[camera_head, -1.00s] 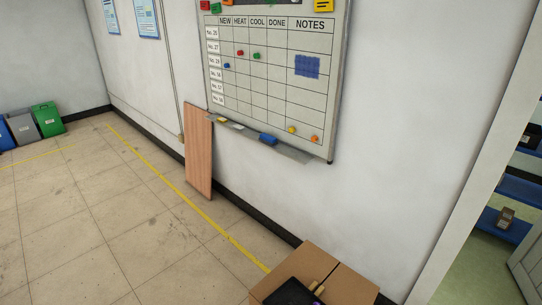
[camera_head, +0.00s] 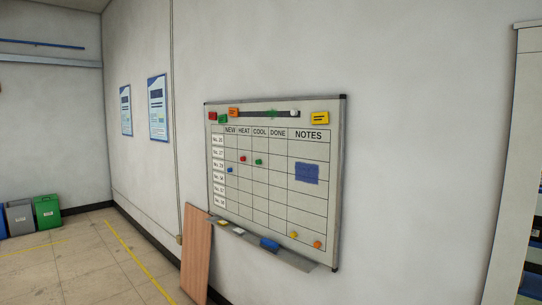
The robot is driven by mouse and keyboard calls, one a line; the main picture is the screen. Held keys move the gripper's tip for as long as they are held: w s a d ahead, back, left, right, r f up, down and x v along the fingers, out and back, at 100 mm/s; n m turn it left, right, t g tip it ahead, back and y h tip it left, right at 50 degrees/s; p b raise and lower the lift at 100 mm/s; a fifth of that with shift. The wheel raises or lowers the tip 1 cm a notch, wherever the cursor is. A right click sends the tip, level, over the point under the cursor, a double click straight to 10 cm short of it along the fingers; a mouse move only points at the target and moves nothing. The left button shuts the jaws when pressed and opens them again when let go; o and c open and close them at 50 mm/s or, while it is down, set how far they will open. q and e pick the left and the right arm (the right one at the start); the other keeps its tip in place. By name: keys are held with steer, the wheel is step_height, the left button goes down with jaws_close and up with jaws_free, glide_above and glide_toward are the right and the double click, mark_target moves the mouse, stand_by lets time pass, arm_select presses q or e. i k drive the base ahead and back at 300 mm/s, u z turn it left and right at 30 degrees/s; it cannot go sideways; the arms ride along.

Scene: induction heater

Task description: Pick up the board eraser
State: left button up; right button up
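A whiteboard (camera_head: 270,223) with a grid headed NEW, HEAT, COOL, DONE and NOTES hangs on the wall. A narrow tray (camera_head: 293,258) runs along its lower edge. A blue block, which looks like the board eraser (camera_head: 269,244), lies on the tray near its middle. A yellow item (camera_head: 223,223) and a pale item (camera_head: 239,231) lie further left on the tray. Neither of my grippers is in view.
A wooden panel (camera_head: 196,255) leans on the wall below the board's left end. Green (camera_head: 47,211) and grey (camera_head: 19,217) bins stand at far left. The floor at left is clear.

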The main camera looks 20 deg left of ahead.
mark_target(266, 243)
steer(key=u, duration=0.5)
steer(key=k, duration=1.2)
steer(key=u, duration=1.15)
steer(key=i, duration=1.8)
steer(key=u, duration=0.3)
steer(key=i, duration=1.9)
steer(key=z, duration=0.6)
steer(key=i, duration=0.95)
steer(key=z, duration=1.85)
steer(key=i, duration=0.95)
steer(key=z, duration=0.7)
